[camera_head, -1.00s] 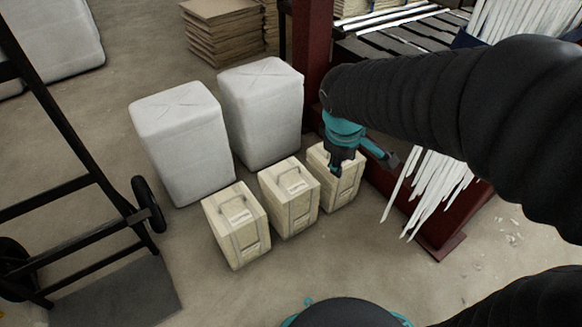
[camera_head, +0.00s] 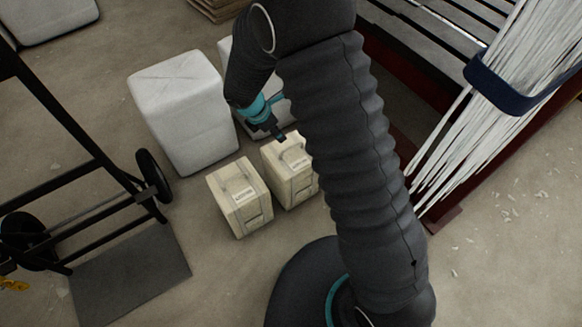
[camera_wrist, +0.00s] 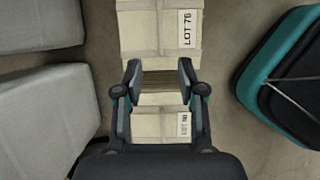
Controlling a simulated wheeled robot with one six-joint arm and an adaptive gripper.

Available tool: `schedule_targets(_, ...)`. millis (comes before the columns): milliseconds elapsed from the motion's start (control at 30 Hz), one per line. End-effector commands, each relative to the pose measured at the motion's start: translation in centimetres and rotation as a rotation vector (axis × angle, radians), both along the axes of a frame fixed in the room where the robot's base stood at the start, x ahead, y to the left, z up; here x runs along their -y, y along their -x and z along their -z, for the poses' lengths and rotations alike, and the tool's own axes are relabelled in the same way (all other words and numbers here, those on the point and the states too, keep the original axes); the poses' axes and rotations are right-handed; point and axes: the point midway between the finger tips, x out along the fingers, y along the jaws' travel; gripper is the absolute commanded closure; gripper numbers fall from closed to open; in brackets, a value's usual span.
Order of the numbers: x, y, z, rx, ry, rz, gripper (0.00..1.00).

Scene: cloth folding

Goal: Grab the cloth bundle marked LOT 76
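A cream, strapped cloth bundle with a white label reading LOT 76 (camera_wrist: 160,35) is at the top of the wrist view. My gripper (camera_wrist: 159,72) is open and empty in that view, its fingertips by the bundle's lower edge. A second cream bundle (camera_wrist: 155,125), its label too small to read surely, shows between the fingers. In the head view, my gripper (camera_head: 282,118) hangs above and behind the middle bundle (camera_head: 291,183); the left bundle (camera_head: 240,212) stands beside it. My arm hides the third bundle. I cannot tell which one here is LOT 76.
A tall white wrapped block (camera_head: 185,120) stands behind the bundles, with another mostly hidden by my arm. A black hand truck (camera_head: 75,180) is at left. A rack with white strips (camera_head: 520,90) is at right. Floor in front of the left bundle is clear.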

Motion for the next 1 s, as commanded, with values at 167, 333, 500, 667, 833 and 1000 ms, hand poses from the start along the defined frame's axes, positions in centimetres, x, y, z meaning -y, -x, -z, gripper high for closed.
schedule_targets(167,1.2,-0.6,2.8,-0.005,0.003,0.004,0.60)
schedule_targets(333,2.2,-1.3,5.6,-0.004,0.001,0.006,0.60)
schedule_targets(500,2.7,-1.7,7.3,-0.002,0.001,0.004,0.60)
schedule_targets(667,2.8,-1.9,7.8,0.000,-0.001,0.003,0.60)
schedule_targets(833,3.3,-2.2,9.1,-0.003,0.001,0.003,0.60)
schedule_targets(1000,4.1,-2.8,11.3,-0.002,0.000,0.003,0.60)
